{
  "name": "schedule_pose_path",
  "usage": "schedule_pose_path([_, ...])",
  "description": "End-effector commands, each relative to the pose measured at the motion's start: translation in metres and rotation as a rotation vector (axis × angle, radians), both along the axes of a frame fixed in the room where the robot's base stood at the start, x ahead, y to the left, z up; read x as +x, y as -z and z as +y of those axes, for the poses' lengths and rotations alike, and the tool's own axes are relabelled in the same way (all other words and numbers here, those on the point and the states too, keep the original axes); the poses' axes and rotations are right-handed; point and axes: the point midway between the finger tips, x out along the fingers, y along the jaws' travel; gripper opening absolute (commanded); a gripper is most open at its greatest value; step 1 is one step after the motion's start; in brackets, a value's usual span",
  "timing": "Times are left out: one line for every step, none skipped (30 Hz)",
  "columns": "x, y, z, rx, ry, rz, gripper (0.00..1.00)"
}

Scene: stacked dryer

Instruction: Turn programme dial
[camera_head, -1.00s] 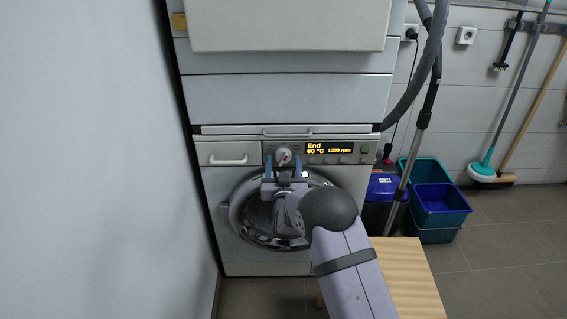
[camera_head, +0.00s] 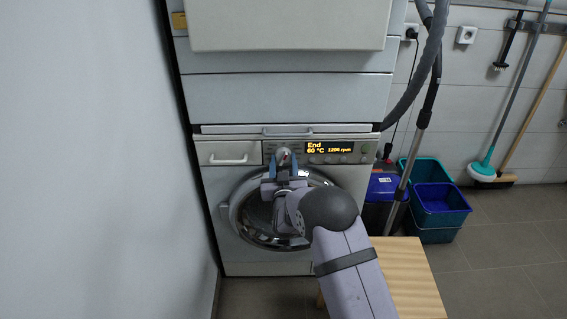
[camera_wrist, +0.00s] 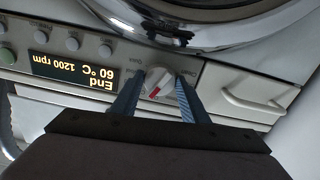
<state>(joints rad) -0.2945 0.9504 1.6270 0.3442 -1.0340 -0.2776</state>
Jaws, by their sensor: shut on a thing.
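The programme dial (camera_wrist: 159,84) is a round pale knob with a red mark on the washing machine's control panel. In the head view the dial (camera_head: 284,153) shows just above my fingertips. My gripper (camera_head: 284,166) reaches the panel from the front. In the wrist view, my gripper's two blue fingers (camera_wrist: 158,92) stand one on each side of the dial and are shut on it. The display (camera_head: 330,147) to the right of the dial reads End, 60 °C, 1200 rpm. The washing machine (camera_head: 345,178) has a round chrome-rimmed door behind my gripper.
A detergent drawer (camera_head: 228,154) is left of the dial, with several buttons (camera_head: 338,159) to its right. A wooden stool or table (camera_head: 408,280) is below my arm.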

Motion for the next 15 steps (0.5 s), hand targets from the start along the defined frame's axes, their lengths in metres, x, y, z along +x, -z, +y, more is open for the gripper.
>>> schedule_pose_path([-0.0002,0.0011,-0.0005,-0.028,0.001,0.001,0.18])
schedule_pose_path([-0.0002,0.0012,-0.0005,-0.047,0.001,0.001,0.18])
schedule_pose_path([-0.0002,0.0011,-0.0006,-0.073,0.000,0.001,0.18])
schedule_pose_path([-0.0002,0.0012,-0.0007,-0.095,0.001,0.002,0.18])
schedule_pose_path([-0.0002,0.0012,-0.0007,-0.116,0.000,0.002,0.18])
schedule_pose_path([-0.0002,0.0012,-0.0008,-0.144,0.000,0.002,0.18])
schedule_pose_path([-0.0002,0.0012,-0.0009,-0.165,0.000,0.002,0.18])
schedule_pose_path([-0.0002,0.0011,-0.0010,-0.187,0.000,0.002,0.18])
schedule_pose_path([-0.0002,0.0011,-0.0010,-0.215,0.000,0.002,0.18])
schedule_pose_path([-0.0002,0.0010,-0.0011,-0.234,0.000,0.002,0.18])
schedule_pose_path([-0.0002,0.0010,-0.0011,-0.254,0.000,0.002,0.18])
schedule_pose_path([-0.0002,0.0009,-0.0012,-0.279,0.000,0.002,0.18])
schedule_pose_path([-0.0002,0.0008,-0.0013,-0.296,0.000,0.002,0.18])
schedule_pose_path([-0.0002,0.0008,-0.0013,-0.313,0.000,0.002,0.18])
schedule_pose_path([-0.0002,0.0007,-0.0014,-0.334,0.000,0.002,0.18])
